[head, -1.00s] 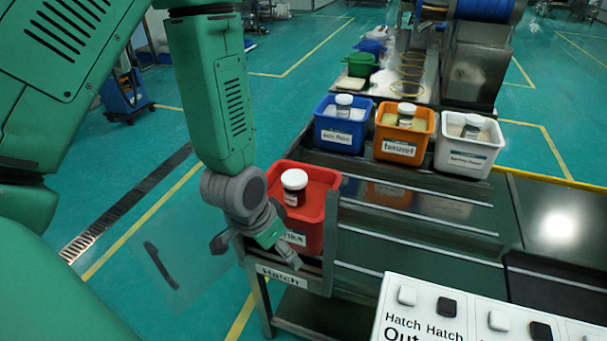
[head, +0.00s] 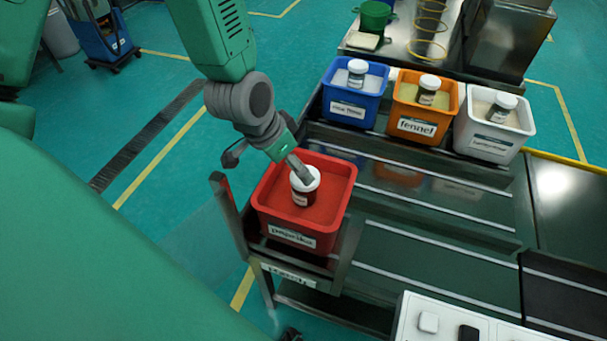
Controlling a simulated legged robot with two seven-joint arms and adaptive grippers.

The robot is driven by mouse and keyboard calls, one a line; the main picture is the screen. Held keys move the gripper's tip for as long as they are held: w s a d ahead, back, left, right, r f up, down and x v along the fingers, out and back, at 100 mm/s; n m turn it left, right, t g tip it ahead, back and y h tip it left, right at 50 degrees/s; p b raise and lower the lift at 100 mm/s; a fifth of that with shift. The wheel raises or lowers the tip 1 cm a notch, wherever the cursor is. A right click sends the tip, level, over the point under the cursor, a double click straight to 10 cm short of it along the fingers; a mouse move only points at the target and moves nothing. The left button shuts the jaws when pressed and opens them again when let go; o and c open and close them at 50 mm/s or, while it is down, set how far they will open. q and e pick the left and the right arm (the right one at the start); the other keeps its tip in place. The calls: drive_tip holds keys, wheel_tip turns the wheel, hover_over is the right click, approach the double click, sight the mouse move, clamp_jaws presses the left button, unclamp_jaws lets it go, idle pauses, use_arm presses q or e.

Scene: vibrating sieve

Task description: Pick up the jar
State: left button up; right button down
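The jar (head: 303,194), dark red with a white lid, stands in the red paprika bin (head: 333,172), upright or slightly tilted, in reddish powder. My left gripper (head: 302,171) reaches in from the upper left. One grey finger overlaps the top of the lid in the picture. Whether it touches the lid cannot be told. The other finger is not clear, so the opening cannot be judged. The jar is not visibly lifted. My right gripper is out of view.
Blue (head: 344,110), orange (head: 417,127) and white (head: 493,140) bins, each with a white-lidded jar, stand behind to the right. Metal rails (head: 348,240) flank the red bin. A white button panel (head: 455,325) is at lower right. Dark table surface between is clear.

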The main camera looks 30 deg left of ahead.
sight(310, 187)
use_arm(q)
drive_tip(key=x, duration=0.2)
drive_tip(key=d+x, duration=0.1)
drive_tip(key=x, duration=0.4)
drive_tip(key=shift+s+d+b, duration=0.15)
drive_tip(key=shift+d+b, duration=0.15)
drive_tip(key=f, duration=0.1)
drive_tip(key=w+a+f, duration=0.1)
drive_tip(key=f, duration=0.2)
drive_tip(key=shift+w+a+f, duration=0.2)
drive_tip(key=shift+f, duration=0.15)
drive_tip(key=shift+d+r, duration=0.1)
drive_tip(key=shift+d, duration=0.15)
drive_tip(key=shift+d+r, duration=0.1)
drive_tip(key=shift+d, duration=0.3)
drive_tip(key=c, duration=1.2)
